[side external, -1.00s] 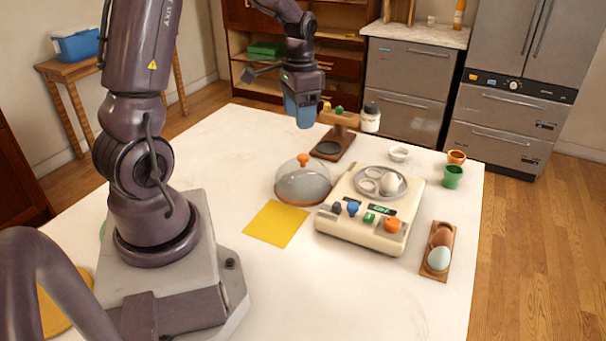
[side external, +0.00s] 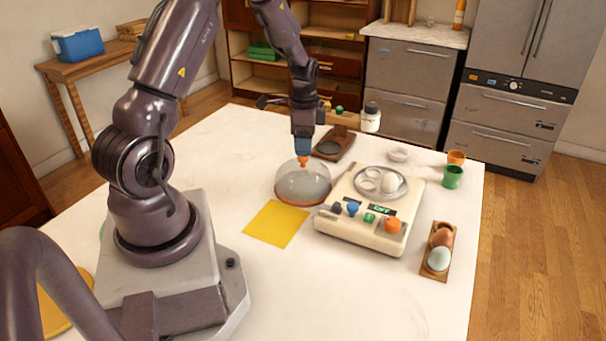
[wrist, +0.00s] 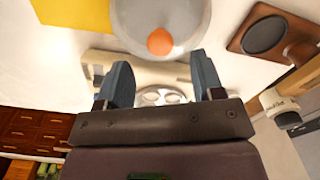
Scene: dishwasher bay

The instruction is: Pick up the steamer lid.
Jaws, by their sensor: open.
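The steamer lid (side external: 302,184) is a clear dome with an orange rim and an orange knob. It sits on the white table, left of the cream egg steamer. My gripper (side external: 302,150) is right above the lid's knob in the side view, pointing down. In the wrist view my gripper (wrist: 162,78) shows two blue fingers spread apart with nothing between them. The lid (wrist: 160,18) with its orange knob lies just beyond the fingertips there. Whether a finger touches the knob cannot be told.
The egg steamer (side external: 365,232) with a tray and an egg stands right of the lid. A yellow sheet (side external: 275,223) lies in front. A brown wooden stand (side external: 336,143) is behind the lid. An egg holder (side external: 437,252) and cups (side external: 452,176) are at the right.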

